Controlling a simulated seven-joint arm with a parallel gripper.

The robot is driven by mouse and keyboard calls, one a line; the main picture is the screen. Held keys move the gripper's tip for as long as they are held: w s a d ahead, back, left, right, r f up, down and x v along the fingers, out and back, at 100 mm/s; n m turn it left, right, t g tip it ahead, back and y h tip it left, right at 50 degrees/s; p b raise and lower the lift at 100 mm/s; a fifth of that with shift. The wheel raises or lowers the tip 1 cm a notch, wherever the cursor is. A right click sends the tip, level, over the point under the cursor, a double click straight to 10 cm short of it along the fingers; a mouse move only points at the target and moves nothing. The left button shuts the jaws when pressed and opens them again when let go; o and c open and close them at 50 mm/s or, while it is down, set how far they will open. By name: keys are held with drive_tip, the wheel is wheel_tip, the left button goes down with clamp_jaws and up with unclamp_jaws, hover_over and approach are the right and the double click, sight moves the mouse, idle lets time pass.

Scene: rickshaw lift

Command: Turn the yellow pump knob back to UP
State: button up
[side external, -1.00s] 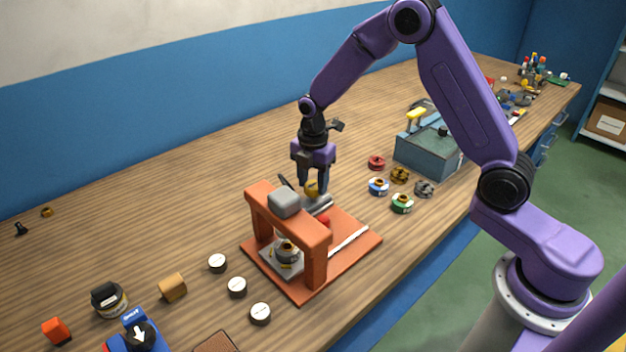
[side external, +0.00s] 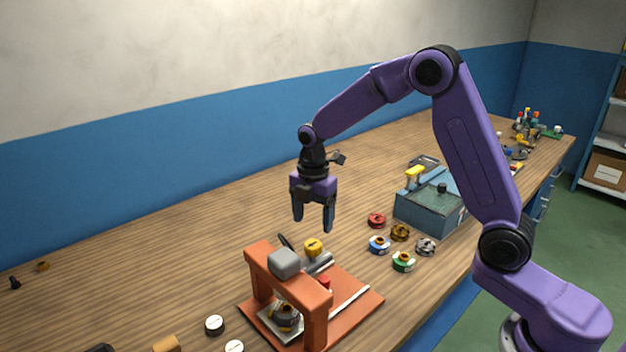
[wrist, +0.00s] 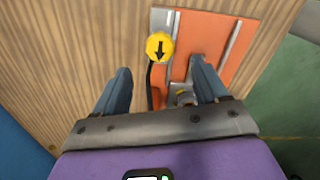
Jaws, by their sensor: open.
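The yellow pump knob (side external: 313,246) sits on the grey pump beside the orange press frame (side external: 290,270). In the wrist view, the round yellow knob (wrist: 160,46) has a black arrow that points down in the picture. My gripper (side external: 313,222) is open and empty above the knob, with a gap between the fingertips and the knob. In the wrist view, my gripper's fingers (wrist: 162,68) stand wide apart, with the knob showing beyond and between their tips. The orange baseplate (wrist: 245,65) lies to the right of the knob there.
A black lever (wrist: 151,85) rises near the knob. A red knob (side external: 325,282) is close by on the press. Several coloured spools (side external: 377,244) and a blue-grey box (side external: 428,208) stand to the right. The table behind and left of my gripper is clear.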

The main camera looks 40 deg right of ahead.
wheel_tip(320, 180, up, 11)
drive_tip(key=shift+f, duration=0.2)
idle(0.3)
drive_tip(key=s+a+m, duration=0.2)
drive_tip(key=s, duration=0.6)
drive_tip(key=s+a+m, duration=0.2)
drive_tip(key=s+a, duration=0.1)
drive_tip(key=s, duration=0.6)
drive_tip(key=s+d+f+m, duration=0.2)
drive_tip(key=s, duration=0.6)
drive_tip(key=s+d+f+m, duration=0.2)
drive_tip(key=s+d, duration=0.1)
drive_tip(key=s, duration=0.6)
drive_tip(key=shift+s+d+f+m, duration=0.2)
drive_tip(key=shift+d+f+m, duration=0.1)
drive_tip(key=shift+d+f, duration=0.05)
